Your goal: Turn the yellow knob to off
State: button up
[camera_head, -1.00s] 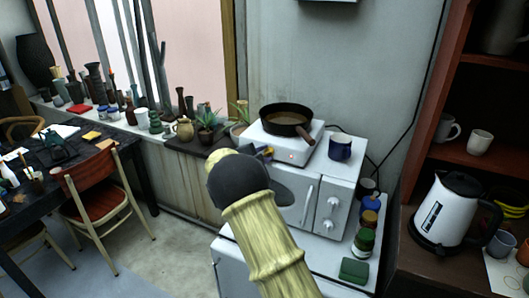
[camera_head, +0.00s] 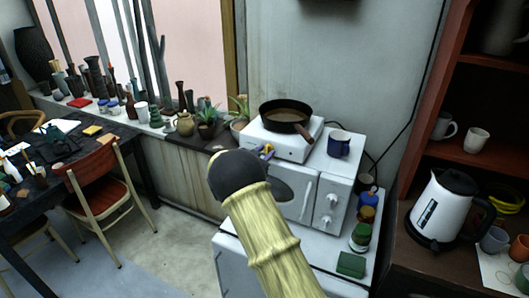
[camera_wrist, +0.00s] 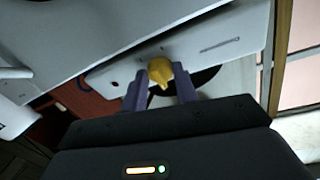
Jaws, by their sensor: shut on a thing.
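The yellow knob (camera_wrist: 160,72) sits on the front face of a white hotplate (camera_wrist: 190,52) in the wrist view. Its narrow end points down in that picture. My gripper (camera_wrist: 161,86) has its two purple-grey fingers on either side of the knob and is shut on it. In the head view the hotplate (camera_head: 266,137) stands on top of a white oven, and my gripper (camera_head: 267,151) is at its front left. My dark wrist and pale yellow arm hide part of the oven there. The knob is barely seen in the head view.
A dark pan (camera_head: 287,128) sits on the hotplate, its handle toward the front right. A blue mug (camera_head: 339,147) stands on the white oven (camera_head: 338,181) to the right. Jars and a green block (camera_head: 351,264) are lower right. A plant (camera_head: 207,121) stands left.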

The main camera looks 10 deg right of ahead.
jog(key=shift+f+n, duration=0.25)
jog(key=shift+n, duration=0.15)
jog(key=o, duration=1)
jog(key=shift+r, duration=0.15)
jog(key=b+v, duration=0.4)
jog(key=v, duration=1.3)
jog(key=shift+s+a+b, duration=0.1)
jog(key=shift+s+b, duration=0.1)
jog(key=shift+b, duration=0.2)
